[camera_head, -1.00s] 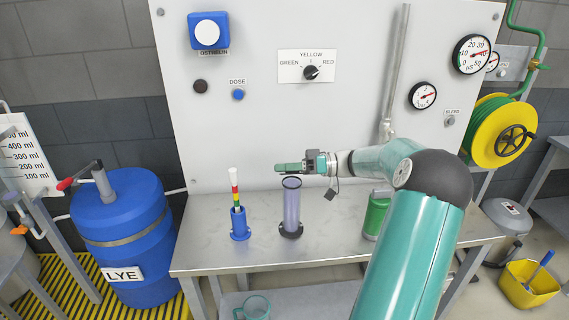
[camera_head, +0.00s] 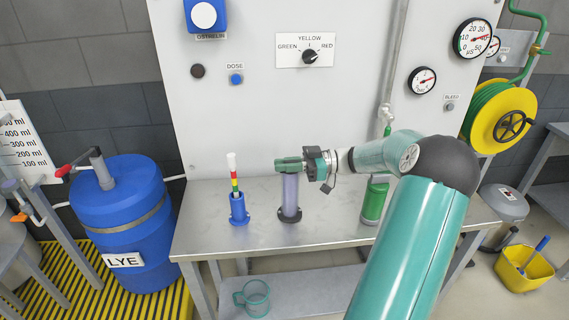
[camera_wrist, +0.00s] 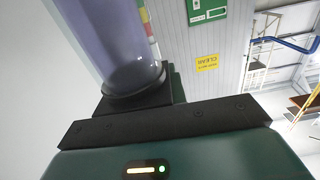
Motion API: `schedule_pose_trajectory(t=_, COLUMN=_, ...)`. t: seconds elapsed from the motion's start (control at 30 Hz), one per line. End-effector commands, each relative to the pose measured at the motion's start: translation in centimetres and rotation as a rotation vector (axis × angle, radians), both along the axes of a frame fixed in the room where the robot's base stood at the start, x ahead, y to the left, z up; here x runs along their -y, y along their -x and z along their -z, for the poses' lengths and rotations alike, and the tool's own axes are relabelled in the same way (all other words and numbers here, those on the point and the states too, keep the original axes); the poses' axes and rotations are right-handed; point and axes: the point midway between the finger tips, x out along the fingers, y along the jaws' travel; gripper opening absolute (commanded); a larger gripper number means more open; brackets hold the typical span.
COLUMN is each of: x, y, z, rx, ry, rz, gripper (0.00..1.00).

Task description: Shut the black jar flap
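The jar is a tall, translucent purple cylinder (camera_head: 290,195) standing upright on a dark foot on the metal bench. My gripper (camera_head: 288,165) is level, pointing left, directly over the jar's mouth and hiding it. I cannot tell whether it touches the rim. In the wrist view the jar (camera_wrist: 112,40) fills the upper left, with its rounded end against a black piece (camera_wrist: 138,98) in front of my gripper. I cannot tell whether that piece is the black flap or my fingers. The flap is not clearly visible in the head view. Whether the fingers are apart does not show.
A blue holder (camera_head: 239,208) with a striped stick stands left of the jar. A green canister (camera_head: 375,200) stands to the right, behind my arm. The upright panel (camera_head: 240,130) is close behind. A blue lye drum (camera_head: 125,225) stands left of the bench.

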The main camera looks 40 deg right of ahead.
Motion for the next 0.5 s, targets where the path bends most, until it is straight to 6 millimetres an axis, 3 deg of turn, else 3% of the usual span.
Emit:
schedule_pose_trajectory(t=0.1, x=0.12, y=0.06, z=0.03, rx=-0.001, ry=0.0, rz=0.003, gripper=0.32)
schedule_pose_trajectory(t=0.37, x=0.04, y=0.0, z=-0.06, rx=0.001, ry=-0.002, rz=-0.001, gripper=0.32)
schedule_pose_trajectory(t=0.5, x=0.92, y=0.58, z=-0.08, rx=0.002, ry=-0.002, rz=0.0, gripper=0.32)
